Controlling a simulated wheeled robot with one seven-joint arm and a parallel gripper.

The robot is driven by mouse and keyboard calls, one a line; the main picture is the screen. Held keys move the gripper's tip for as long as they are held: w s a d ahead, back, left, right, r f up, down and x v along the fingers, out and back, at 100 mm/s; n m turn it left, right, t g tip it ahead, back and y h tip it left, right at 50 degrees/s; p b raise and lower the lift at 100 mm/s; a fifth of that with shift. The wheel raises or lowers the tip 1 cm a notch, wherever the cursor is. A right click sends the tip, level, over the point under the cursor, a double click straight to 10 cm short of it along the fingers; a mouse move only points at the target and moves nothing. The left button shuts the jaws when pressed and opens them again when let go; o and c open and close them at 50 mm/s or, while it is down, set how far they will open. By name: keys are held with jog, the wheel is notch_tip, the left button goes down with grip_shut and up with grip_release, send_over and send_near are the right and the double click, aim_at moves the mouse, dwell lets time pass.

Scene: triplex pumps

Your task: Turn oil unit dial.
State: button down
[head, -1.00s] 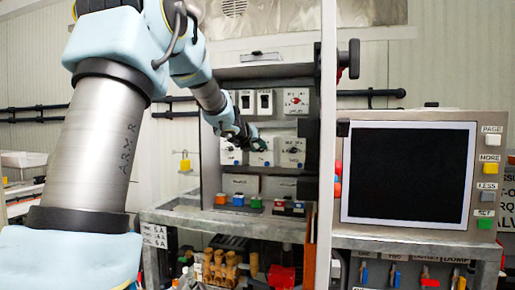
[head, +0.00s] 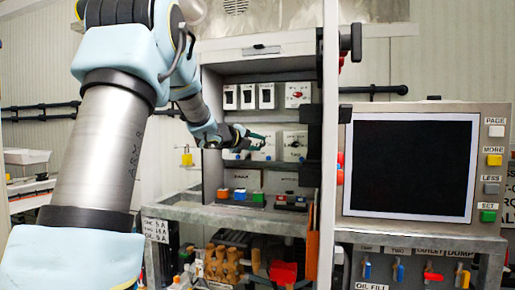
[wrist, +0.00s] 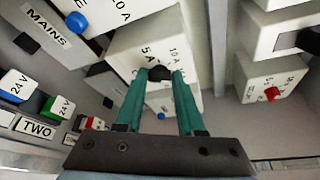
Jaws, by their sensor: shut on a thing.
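A white dial box (wrist: 128,45) marked 5 A and 10 A fills the middle of the wrist view. It has a black knob (wrist: 160,73) on its face. My gripper (wrist: 164,76) has two green fingers, shut on this knob with their tips on either side of it. In the head view my gripper (head: 263,140) reaches right across the front of the middle white box (head: 263,154) in the lower row of the panel. The gripper partly hides that box. I cannot read any oil unit label on it.
Another white dial box (head: 295,146) stands to the right. White switch boxes (head: 248,97) sit above. Coloured buttons (head: 239,196) line the ledge below. A vertical post (head: 330,150) and a dark screen (head: 410,168) stand right of the panel.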

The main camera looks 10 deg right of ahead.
jog(key=n+h+b, duration=0.1)
jog(key=n+b, duration=0.1)
jog(key=f+n+t+h+b, duration=0.1)
jog(key=n+b, duration=0.1)
jog(key=b, duration=0.1)
jog(key=shift+a+f+n, duration=0.1)
jog(key=shift+f+n, duration=0.1)
jog(key=shift+n, duration=0.2)
jog(key=n+t+b, duration=0.2)
jog(key=n+b, duration=0.3)
jog(key=n+t+b, duration=0.2)
jog(key=n+b, duration=0.3)
jog(key=n, duration=0.1)
jog(key=d+n+t+y+b, duration=0.1)
jog(key=n+t+b, duration=0.1)
jog(key=n+b, duration=0.3)
jog(key=shift+s+f+n+t+b, duration=0.2)
jog(key=shift+f+n+t+b, duration=0.15)
jog(key=shift+n, duration=0.25)
jog(key=c, duration=0.5)
grip_release()
jog(key=b+v, duration=0.2)
jog(key=v, duration=0.8)
jog(key=shift+s+a+f, duration=0.1)
jog(key=shift+s+a, duration=0.1)
jog(key=shift+s, duration=0.15)
